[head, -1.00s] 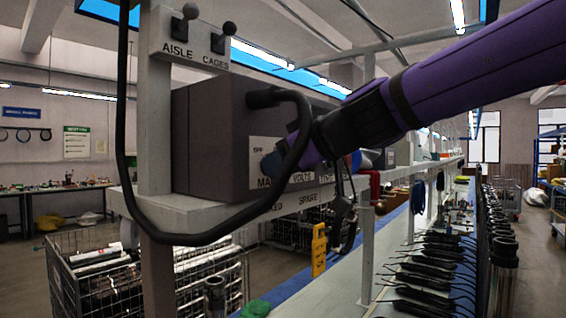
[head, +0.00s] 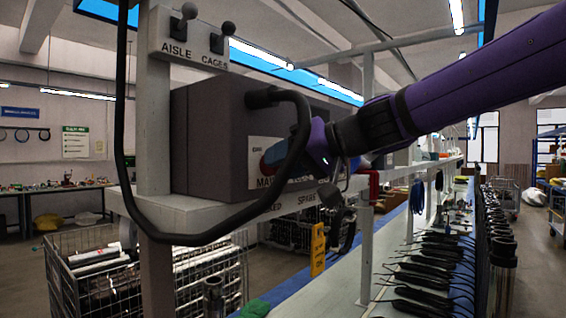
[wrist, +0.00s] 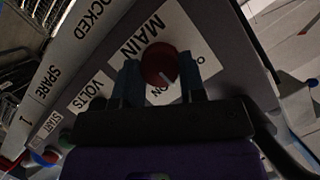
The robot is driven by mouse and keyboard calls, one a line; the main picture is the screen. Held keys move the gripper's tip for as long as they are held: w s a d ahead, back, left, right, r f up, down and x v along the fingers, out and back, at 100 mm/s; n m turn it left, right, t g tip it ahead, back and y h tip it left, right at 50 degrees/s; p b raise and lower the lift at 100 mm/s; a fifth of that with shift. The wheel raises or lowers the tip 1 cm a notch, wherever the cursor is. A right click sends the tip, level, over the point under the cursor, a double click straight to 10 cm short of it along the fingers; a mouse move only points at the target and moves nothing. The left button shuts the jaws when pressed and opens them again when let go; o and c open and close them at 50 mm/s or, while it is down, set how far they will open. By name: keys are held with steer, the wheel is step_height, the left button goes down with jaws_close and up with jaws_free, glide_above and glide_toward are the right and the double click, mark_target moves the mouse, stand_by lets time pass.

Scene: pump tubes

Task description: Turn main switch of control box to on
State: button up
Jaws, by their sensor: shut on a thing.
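The dark grey control box (head: 210,140) stands on a white shelf. Its main switch is a round red knob (wrist: 159,64) on a white label (wrist: 185,35) reading MAIN. A small white mark on the knob points to the lower right in the wrist view. That is roughly between the ON lettering below and a lone O at the right. My gripper (wrist: 160,80) has its two blue fingers on either side of the knob and is shut on it. In the head view my gripper (head: 275,157) is at the box's front face and mostly covers the knob.
VOLTS (wrist: 92,90) and START (wrist: 43,128) labels sit beside the main label. A lever panel (head: 190,45) is above. The white shelf (head: 190,212) runs below the box.

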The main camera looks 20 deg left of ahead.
steer(key=m+y, duration=0.1)
steer(key=m, duration=0.1)
steer(key=m+g+y, duration=0.1)
steer(key=m, duration=0.1)
steer(key=m+g+y, duration=0.1)
steer(key=m, duration=0.2)
steer(key=shift+w+f, duration=0.15)
steer(key=shift+f, duration=0.15)
stand_by(0.5)
steer(key=o, duration=0.9)
steer(key=shift+d, duration=0.1)
steer(key=d, duration=1)
steer(key=shift+d+r, duration=0.35)
steer(key=shift+r, duration=0.05)
